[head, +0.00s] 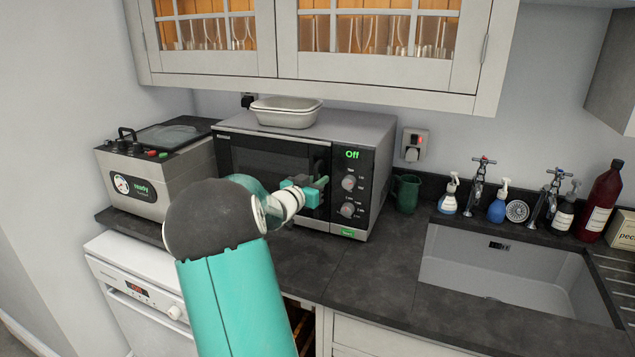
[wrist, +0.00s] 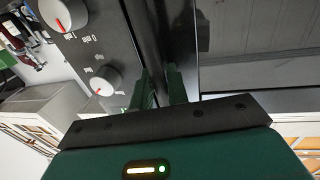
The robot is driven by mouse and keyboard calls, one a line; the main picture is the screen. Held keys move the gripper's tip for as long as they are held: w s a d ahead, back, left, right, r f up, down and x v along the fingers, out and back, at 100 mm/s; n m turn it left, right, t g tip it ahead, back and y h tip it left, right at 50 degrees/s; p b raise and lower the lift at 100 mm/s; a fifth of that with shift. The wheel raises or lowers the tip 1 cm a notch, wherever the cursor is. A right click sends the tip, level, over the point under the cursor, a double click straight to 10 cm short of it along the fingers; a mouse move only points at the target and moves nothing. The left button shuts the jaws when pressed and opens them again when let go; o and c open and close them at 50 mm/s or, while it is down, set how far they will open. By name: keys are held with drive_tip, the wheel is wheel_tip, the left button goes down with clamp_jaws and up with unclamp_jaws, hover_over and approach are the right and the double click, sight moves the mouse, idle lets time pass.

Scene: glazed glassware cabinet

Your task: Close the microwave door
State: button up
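The microwave (head: 315,128) stands on the worktop, with a dark glass door (head: 262,160) on the left and a control panel (head: 352,190) on the right. The door looks flush or nearly so with the front; I cannot tell whether a small gap remains. My gripper (head: 321,186) is at the door's right edge, beside the panel. In the wrist view, the two green fingers of my gripper (wrist: 161,88) stand slightly apart, with a dark upright bar, seemingly the door handle (wrist: 150,35), between them. Whether they press on it is unclear. My arm hides the door's lower left.
White dishes (head: 287,118) sit on the microwave. A vacuum-type appliance (head: 160,175) stands close on its left, and a green mug (head: 407,192) on its right. Glazed wall cabinets (head: 385,75) hang above. The worktop in front (head: 375,260) is clear up to the sink (head: 480,272).

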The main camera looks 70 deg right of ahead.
drive_tip(key=w+a, duration=0.2)
drive_tip(key=a, duration=1.1)
drive_tip(key=shift+a, duration=0.35)
